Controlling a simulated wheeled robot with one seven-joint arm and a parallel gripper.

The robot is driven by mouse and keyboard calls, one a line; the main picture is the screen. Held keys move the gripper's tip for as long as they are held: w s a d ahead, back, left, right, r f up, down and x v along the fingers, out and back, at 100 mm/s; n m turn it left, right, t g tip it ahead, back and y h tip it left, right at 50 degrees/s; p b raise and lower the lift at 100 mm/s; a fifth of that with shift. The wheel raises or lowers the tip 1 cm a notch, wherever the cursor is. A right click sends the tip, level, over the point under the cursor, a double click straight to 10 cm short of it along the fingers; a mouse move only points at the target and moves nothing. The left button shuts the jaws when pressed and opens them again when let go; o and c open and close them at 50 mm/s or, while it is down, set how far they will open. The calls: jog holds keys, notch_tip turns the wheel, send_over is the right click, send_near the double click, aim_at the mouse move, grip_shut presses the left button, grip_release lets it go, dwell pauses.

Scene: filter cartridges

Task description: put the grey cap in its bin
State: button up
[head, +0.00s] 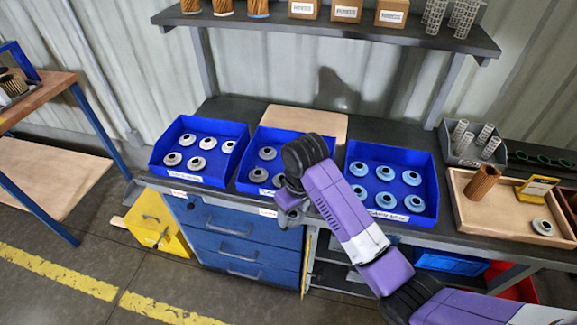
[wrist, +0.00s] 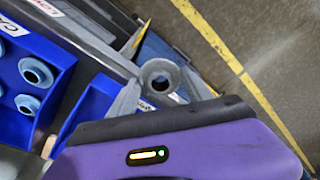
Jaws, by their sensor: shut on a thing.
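My gripper (wrist: 160,90) is shut on a grey cap (wrist: 160,76), a round ring with a dark centre hole, seen between the fingers in the wrist view. In the head view my gripper (head: 289,207) hangs at the front edge of the middle blue bin (head: 325,141); the held cap cannot be made out clearly there. The middle bin holds grey caps (head: 267,153), partly hidden by my arm. The left blue bin (head: 236,130) holds several paler caps (head: 208,143). The right blue bin (head: 431,165) holds several light blue caps (head: 386,173).
A wooden tray (head: 470,210) at the right holds another cap (head: 542,227), a brown filter (head: 482,183) and a yellow item (head: 537,187). A shelf (head: 350,25) with boxes and filters runs above the bins. A yellow box (head: 160,228) stands on the floor at the left.

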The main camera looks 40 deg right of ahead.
jog(key=w+d+r+p, duration=0.1)
jog(key=w+d+r, duration=0.3)
jog(key=d+r, duration=0.35)
jog(key=w+d+r, duration=0.3)
jog(key=d+r, duration=0.4)
jog(key=r, duration=0.1)
jog(key=shift+n, duration=0.3)
notch_tip(320, 180, down, 14)
jog(key=shift+w+a+f+b, duration=0.1)
jog(key=shift+w+b, duration=0.05)
jog(key=shift+b, duration=0.9)
jog(key=shift+f, duration=2.6)
jog(key=shift+f, duration=0.1)
jog(key=o, duration=1)
jog(key=shift+o, duration=0.2)
notch_tip(320, 180, up, 12)
jog(key=s, duration=0.1)
jog(key=shift+s, duration=0.2)
jog(key=shift+w, duration=0.1)
